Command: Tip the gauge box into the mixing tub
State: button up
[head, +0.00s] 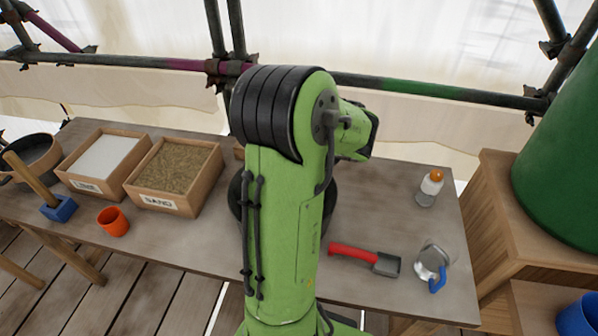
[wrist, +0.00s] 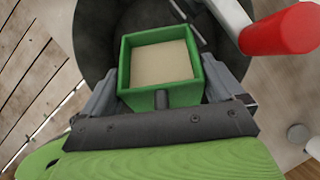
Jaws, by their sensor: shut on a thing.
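The gauge box (wrist: 185,97) is a small green square box with pale sand-coloured fill inside. In the wrist view my gripper (wrist: 162,88) is shut on it, with a grey finger at each side. The fill looks flat within the walls; I cannot tell whether the box is tilted. The dark round mixing tub (wrist: 92,35) lies behind and below the box in that view. In the head view only the edges of the tub (head: 236,196) show on either side of my arm. The gauge box and my gripper are hidden behind the arm there.
A lime box (head: 84,186) and a sand box (head: 153,204) stand left on the table, with an orange cup (head: 113,222) and a blue-headed tool (head: 59,209).

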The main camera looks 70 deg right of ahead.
jog(key=shift+w+d+r+g+y+p, duration=0.1)
jog(key=shift+w+r+g+y+p, duration=0.25)
jog(key=shift+g+p, duration=0.6)
jog(key=g+p, duration=0.1)
jog(key=p, duration=0.2)
jog(key=w+r+g+y+p, duration=0.1)
jog(key=g+p, duration=0.1)
jog(key=p, duration=0.2)
jog(key=w+d+r+g+y+p, duration=0.1)
jog(key=g+p, duration=0.1)
jog(key=p, duration=0.2)
jog(key=shift+w+d, duration=0.1)
jog(key=shift+w, duration=0.15)
jog(key=shift+w+d+r+g+y+p, duration=0.15)
jog(key=shift+w+g+y+p, duration=0.3)
jog(key=shift+g+p, duration=0.7)
jog(key=shift+w+d+g+y+p, duration=0.2)
jog(key=shift+w+g, duration=0.2)
jog(key=shift+g, duration=0.15)
jog(key=shift+w+d+g+y+p, duration=0.1)
jog(key=shift+w+g+y, duration=0.1)
jog(key=shift+w+g, duration=0.25)
jog(key=shift+s, duration=0.15)
